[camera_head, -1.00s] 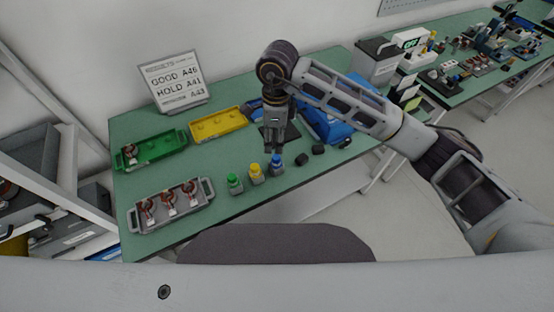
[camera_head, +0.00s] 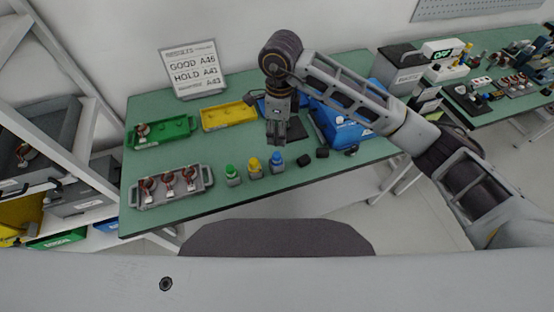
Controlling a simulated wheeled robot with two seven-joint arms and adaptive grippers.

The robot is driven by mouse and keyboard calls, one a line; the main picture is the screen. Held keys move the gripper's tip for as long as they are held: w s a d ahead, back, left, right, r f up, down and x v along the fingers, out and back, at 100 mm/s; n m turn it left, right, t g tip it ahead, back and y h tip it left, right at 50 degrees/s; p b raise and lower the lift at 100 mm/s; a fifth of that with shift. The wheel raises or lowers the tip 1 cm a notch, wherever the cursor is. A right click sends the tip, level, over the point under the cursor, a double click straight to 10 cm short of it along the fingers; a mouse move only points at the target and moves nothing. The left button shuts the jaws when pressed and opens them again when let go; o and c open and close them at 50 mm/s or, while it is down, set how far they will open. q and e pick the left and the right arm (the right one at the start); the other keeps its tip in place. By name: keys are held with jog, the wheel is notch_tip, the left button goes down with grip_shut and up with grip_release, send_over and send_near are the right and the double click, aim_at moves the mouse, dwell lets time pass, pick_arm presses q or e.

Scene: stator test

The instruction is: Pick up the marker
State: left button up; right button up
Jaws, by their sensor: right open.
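Three small capped containers stand in a row near the front edge of the green table: a green one (camera_head: 232,175), a yellow one (camera_head: 254,168) and a blue one (camera_head: 277,162). I cannot tell whether any of them is the marker; no plain pen shape can be made out. My right gripper (camera_head: 277,142) points down just behind and above the blue container in the picture. It is open, with nothing visible between its fingers. Its arm hides part of the table behind it. My left gripper is not in view.
A grey tray with copper-wound parts (camera_head: 209,184), a green tray (camera_head: 176,138) and a yellow tray (camera_head: 221,117) lie left. A sign (camera_head: 193,68) stands behind. Small black pieces (camera_head: 304,160) and a blue bin (camera_head: 345,132) are right.

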aim_at(279, 155)
jog(key=shift+d+m, duration=0.2)
jog(key=shift+m, duration=0.2)
dwell(0.3)
jog(key=shift+f+p, duration=0.55)
jog(key=shift+f, duration=3.75)
jog(key=shift+f, duration=0.1)
